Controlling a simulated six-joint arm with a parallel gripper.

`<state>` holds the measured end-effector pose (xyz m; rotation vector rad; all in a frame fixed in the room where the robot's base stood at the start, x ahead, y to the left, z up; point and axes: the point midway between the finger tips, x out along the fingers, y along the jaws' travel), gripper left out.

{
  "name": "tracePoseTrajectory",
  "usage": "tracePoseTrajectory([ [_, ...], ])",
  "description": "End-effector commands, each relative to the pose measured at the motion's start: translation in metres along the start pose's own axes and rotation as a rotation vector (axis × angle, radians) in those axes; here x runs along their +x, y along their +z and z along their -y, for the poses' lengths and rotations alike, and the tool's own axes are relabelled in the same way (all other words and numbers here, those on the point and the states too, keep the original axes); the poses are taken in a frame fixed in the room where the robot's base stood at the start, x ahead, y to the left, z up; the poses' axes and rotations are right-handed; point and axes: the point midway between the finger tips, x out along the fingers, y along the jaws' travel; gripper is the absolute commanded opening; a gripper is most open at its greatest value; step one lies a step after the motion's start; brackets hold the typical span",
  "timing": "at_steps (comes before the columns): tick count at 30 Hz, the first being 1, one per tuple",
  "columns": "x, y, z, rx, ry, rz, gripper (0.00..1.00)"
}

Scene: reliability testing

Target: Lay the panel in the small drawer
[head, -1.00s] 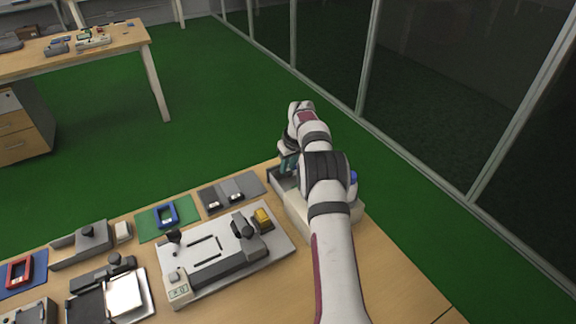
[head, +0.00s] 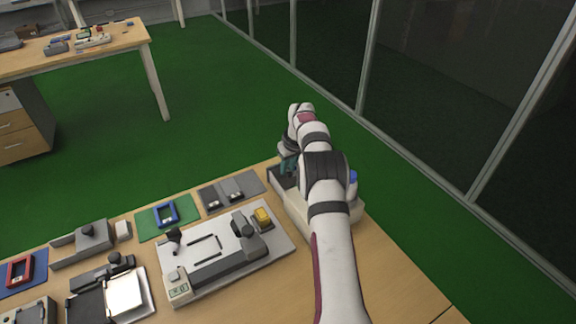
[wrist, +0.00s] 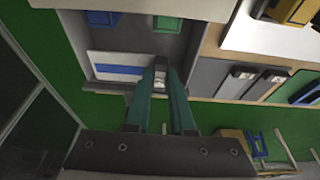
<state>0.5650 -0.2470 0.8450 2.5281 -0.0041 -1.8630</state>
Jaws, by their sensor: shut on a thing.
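My gripper (head: 288,166) is partly hidden by my arm in the head view, at the far left end of a pale box. In the wrist view its teal fingers (wrist: 163,92) are shut on a small grey piece with a whitish end, seen nearly end-on, which I take as the panel (wrist: 160,72). It is over the grey open drawer (wrist: 130,42); whether it touches the floor I cannot tell. A white piece with a blue stripe (wrist: 116,68) lies in the drawer, left of the fingertips. The drawer also shows in the head view (head: 281,183).
A grey mat (head: 244,181) with two dark pieces lies left of the drawer. Beyond it are a green mat with a blue frame (head: 165,214) and a large fixture (head: 222,262). Blue (wrist: 102,17) and green (wrist: 167,23) items sit at the drawer's other end.

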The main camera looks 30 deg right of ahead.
Motion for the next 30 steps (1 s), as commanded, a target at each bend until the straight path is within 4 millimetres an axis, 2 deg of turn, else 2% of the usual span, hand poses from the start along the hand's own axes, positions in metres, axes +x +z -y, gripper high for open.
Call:
tracePoseTrajectory([
  [30,0.015,0.005,0.000,0.000,0.000,0.000,0.00],
])
